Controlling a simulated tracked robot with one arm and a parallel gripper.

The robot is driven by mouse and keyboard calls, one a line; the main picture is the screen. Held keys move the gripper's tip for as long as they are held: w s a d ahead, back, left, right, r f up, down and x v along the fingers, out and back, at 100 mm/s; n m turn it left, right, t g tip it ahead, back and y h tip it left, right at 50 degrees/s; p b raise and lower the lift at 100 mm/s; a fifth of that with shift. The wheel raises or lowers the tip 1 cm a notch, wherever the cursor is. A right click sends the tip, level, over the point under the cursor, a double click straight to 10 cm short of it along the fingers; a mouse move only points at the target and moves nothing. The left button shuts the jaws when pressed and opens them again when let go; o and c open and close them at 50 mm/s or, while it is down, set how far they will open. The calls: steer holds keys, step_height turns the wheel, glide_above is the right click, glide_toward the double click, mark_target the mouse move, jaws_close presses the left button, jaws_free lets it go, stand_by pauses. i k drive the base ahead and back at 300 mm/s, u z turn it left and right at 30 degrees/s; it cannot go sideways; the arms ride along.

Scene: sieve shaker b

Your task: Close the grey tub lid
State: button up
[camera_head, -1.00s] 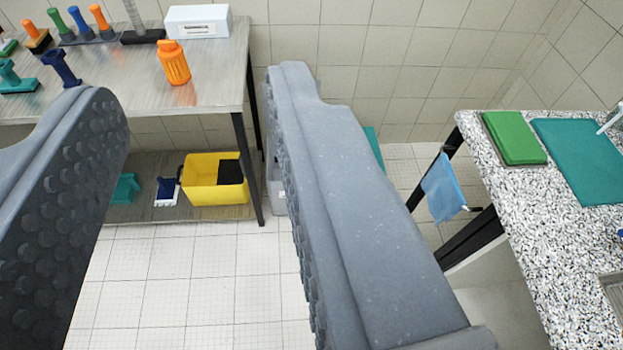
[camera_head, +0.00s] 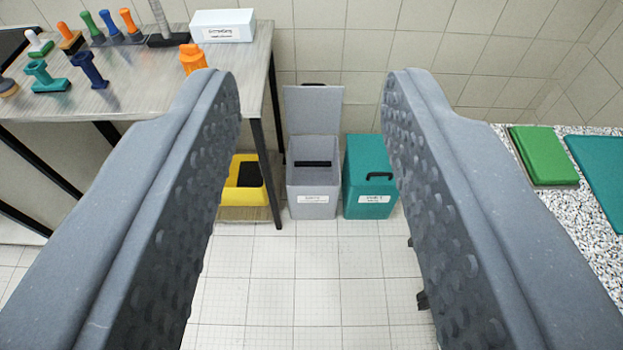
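The grey tub (camera_head: 313,203) stands on the floor against the back wall, between the steel bench and a teal tub. Its grey lid (camera_head: 314,110) is open and stands upright behind the tub's opening. A dark handle shows at the lid's top edge, and a dark bar shows inside or at the rim of the tub. My gripper (camera_head: 308,80) is open and empty, its two grey, studded fingers on either side of the tub in the picture. The tub lies well beyond the fingers, with floor in between.
The teal tub (camera_head: 370,190) with a dark handle stands close at the right. A yellow bin (camera_head: 240,196) sits on the shelf under the steel bench (camera_head: 150,85) at left. A speckled counter (camera_head: 562,205) is at right. Tiled floor (camera_head: 310,280) ahead is clear.

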mark_target(310, 108)
steer(key=i, duration=0.9)
